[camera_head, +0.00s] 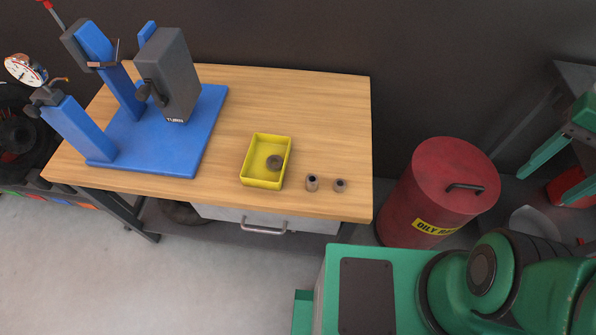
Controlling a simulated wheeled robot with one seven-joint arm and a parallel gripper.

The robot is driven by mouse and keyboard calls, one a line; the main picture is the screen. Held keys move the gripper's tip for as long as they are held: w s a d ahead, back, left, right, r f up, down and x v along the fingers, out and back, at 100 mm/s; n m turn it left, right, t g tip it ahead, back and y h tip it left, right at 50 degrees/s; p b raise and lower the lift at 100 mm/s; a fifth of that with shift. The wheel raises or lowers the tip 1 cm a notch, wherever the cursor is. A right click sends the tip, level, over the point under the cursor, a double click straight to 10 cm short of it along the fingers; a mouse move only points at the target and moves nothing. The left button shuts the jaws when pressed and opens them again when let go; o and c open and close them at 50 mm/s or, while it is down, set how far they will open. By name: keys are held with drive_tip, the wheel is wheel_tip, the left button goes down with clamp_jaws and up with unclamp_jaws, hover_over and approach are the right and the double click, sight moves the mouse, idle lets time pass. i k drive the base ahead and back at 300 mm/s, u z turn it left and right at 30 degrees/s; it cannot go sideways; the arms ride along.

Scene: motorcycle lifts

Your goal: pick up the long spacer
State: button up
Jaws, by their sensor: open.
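Two small brownish-grey spacers stand upright on the wooden bench near its front edge, right of the yellow tray. The left one looks taller and is the long spacer (312,184); its top shows a dark bore. The shorter spacer (340,186) stands just to its right, apart from it. My gripper (545,187) is at the right edge of the view, far right of the bench. Its two green fingers are apart, with nothing seen between them. Part of it is cut off by the frame.
The yellow tray (246,170) holds a dark ring (274,162). The bench (320,110) is clear behind the spacers. A red oily-waste bin (420,205) stands right of it.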

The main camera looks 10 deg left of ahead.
sight(312, 180)
drive_tip(key=z, duration=1.1)
drive_tip(key=k, duration=2.25)
drive_tip(key=u, duration=0.5)
drive_tip(key=i, duration=1)
